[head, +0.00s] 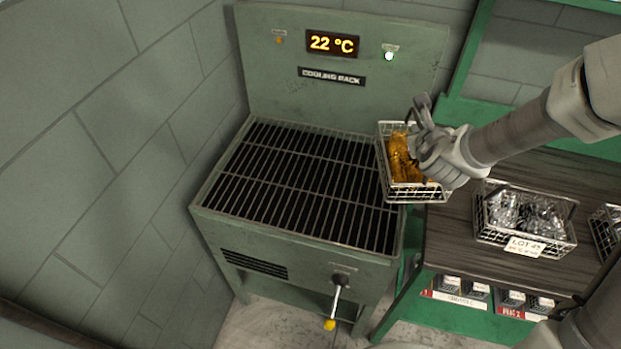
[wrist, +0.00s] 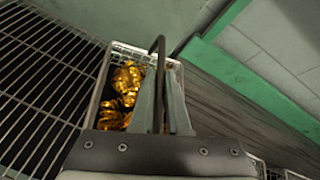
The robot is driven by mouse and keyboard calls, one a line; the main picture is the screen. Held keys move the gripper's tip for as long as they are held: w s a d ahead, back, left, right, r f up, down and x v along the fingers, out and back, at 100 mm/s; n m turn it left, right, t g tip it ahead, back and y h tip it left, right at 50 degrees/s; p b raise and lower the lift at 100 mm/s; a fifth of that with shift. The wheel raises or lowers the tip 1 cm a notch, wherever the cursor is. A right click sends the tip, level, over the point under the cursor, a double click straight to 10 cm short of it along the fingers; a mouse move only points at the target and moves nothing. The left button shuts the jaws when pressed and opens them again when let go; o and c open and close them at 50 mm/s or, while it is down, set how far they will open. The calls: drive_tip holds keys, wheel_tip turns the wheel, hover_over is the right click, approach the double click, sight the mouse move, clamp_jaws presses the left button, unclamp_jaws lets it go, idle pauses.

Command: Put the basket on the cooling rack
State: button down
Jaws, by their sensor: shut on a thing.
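The basket (head: 408,191) is a small wire basket holding golden-brown shiny coiled pieces (head: 401,158). My gripper (head: 424,112) is shut on its dark handle, which shows in the wrist view between the fingers (wrist: 163,95). The basket (wrist: 98,92) hangs at the right edge of the cooling rack, partly over the bars and partly over the gap beside it. The cooling rack (head: 300,180) is a green unit with a dark barred top, and its bars are bare. It also shows at left in the wrist view (wrist: 40,85). I cannot tell whether the basket touches it.
A second wire basket (head: 525,213) with silvery pieces and a "LOT 45" tag stands on the dark wooden bench (head: 455,240) at right. The rack's back panel (head: 340,55) reads 22 °C. A lever with a yellow tip (head: 335,300) sticks out in front.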

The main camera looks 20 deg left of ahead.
sight(402, 147)
drive_tip(key=shift+w+a+r+n+y+b, duration=0.3)
drive_tip(key=shift+a+b, duration=0.05)
drive_tip(key=shift+a, duration=0.2)
drive_tip(key=shift+w+a+r+n+y+b, duration=0.25)
drive_tip(key=shift+a+n+y+b, duration=0.05)
drive_tip(key=shift+a, duration=0.55)
drive_tip(key=s+a+f+p, duration=0.3)
drive_tip(key=s+a+f, duration=0.1)
drive_tip(key=a+f, duration=0.6)
drive_tip(key=shift+s+f+p, duration=0.25)
drive_tip(key=shift+f+p, duration=0.1)
drive_tip(key=shift+f, duration=0.1)
drive_tip(key=shift+a, duration=0.1)
drive_tip(key=shift+f, duration=0.1)
drive_tip(key=c, duration=0.9)
unclamp_jaws()
drive_tip(key=shift+s+f, duration=0.1)
